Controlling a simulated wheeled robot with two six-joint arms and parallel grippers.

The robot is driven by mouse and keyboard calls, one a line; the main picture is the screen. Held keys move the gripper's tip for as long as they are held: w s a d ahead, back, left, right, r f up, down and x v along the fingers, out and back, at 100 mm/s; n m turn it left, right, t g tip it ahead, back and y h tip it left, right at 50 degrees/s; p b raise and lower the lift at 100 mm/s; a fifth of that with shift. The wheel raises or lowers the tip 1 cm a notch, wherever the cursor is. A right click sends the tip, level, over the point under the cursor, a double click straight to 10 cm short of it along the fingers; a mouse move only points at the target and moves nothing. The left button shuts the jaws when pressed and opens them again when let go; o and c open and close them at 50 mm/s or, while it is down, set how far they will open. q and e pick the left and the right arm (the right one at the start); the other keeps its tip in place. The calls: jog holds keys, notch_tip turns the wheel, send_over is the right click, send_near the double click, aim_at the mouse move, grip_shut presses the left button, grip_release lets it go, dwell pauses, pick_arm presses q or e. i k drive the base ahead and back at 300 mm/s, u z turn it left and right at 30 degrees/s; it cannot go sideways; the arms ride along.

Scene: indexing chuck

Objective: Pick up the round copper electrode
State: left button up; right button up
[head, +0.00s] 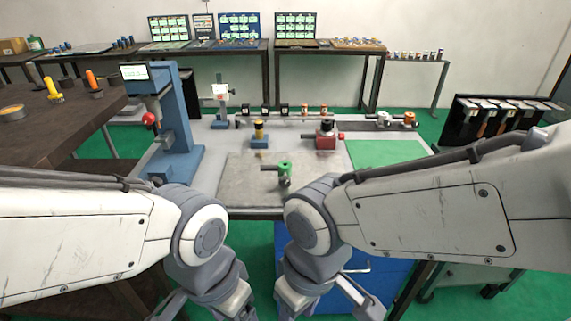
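Several small holders stand in a row on a rail at the back of the grey bench. Two of them have copper-coloured parts: one copper-topped holder (306,108) and another copper-topped holder (323,109) to its right. A white-and-orange piece (409,119) sits farther right. I cannot tell at this size which copper part is round. My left gripper (205,311) and my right gripper (330,306) are low at the bottom edge, in front of the bench and far from the holders. Both are partly cut off, so their opening is unclear.
A blue press (180,130) rises at left. The green mat (385,153) at right looks clear.

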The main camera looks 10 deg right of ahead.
aim_at(305, 106)
jog(key=u, duration=0.45)
jog(key=i, duration=0.4)
jog(key=u, duration=0.6)
jog(key=i, duration=0.7)
jog(key=z, duration=0.65)
jog(key=i, duration=0.5)
jog(key=z, duration=0.65)
